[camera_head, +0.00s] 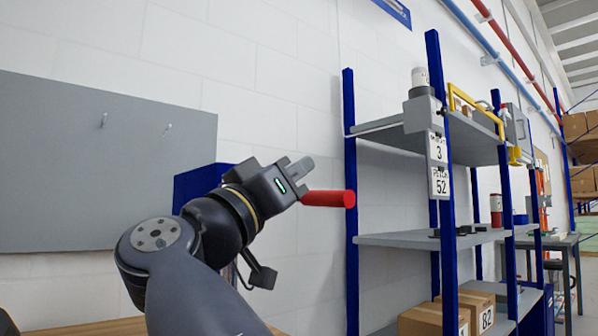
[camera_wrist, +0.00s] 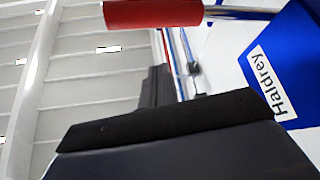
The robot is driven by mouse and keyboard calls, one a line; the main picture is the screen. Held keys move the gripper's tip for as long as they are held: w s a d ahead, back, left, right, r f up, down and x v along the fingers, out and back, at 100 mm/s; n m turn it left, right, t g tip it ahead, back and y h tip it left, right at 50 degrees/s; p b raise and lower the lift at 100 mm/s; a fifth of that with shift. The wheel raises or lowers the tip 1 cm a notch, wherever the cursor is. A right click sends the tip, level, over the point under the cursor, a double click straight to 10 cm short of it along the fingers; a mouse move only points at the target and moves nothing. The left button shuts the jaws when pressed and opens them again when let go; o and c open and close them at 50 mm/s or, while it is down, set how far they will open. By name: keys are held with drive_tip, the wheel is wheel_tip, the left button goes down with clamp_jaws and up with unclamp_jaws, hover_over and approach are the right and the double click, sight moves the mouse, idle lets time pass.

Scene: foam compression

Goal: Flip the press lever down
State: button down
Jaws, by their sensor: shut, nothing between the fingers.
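The press lever has a red cylindrical handle (camera_head: 328,198), which lies nearly level in the head view, just right of and below my gripper (camera_head: 300,168). In the wrist view the red handle (camera_wrist: 152,12) is at the top edge, with a bright metal rod running right from it. The blue press body (camera_head: 200,183) is mostly hidden behind my arm; its blue side with a white "Haldrey" label (camera_wrist: 268,82) shows at the right of the wrist view. My gripper is shut and empty. A gap shows between its dark fingers and the handle in the wrist view.
A grey board (camera_head: 80,165) hangs on the white wall at left. A blue-framed shelf rack (camera_head: 350,200) stands to the right, with cardboard boxes (camera_head: 420,320) low down. A wooden surface (camera_head: 100,327) shows at the lower left. Open air lies between the handle and the rack.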

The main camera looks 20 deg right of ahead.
drive_tip(key=w+v, duration=0.1)
drive_tip(key=v, duration=0.6)
drive_tip(key=shift+a+f+p, duration=0.3)
drive_tip(key=shift+a+p, duration=0.05)
drive_tip(key=shift+a, duration=0.15)
drive_tip(key=shift+d, duration=0.1)
drive_tip(key=w+d+r+b, duration=0.1)
drive_tip(key=w+d+b, duration=0.1)
drive_tip(key=d, duration=0.6)
drive_tip(key=shift+w+d+r+b, duration=0.35)
drive_tip(key=shift+w+b, duration=0.05)
drive_tip(key=shift+b, duration=0.1)
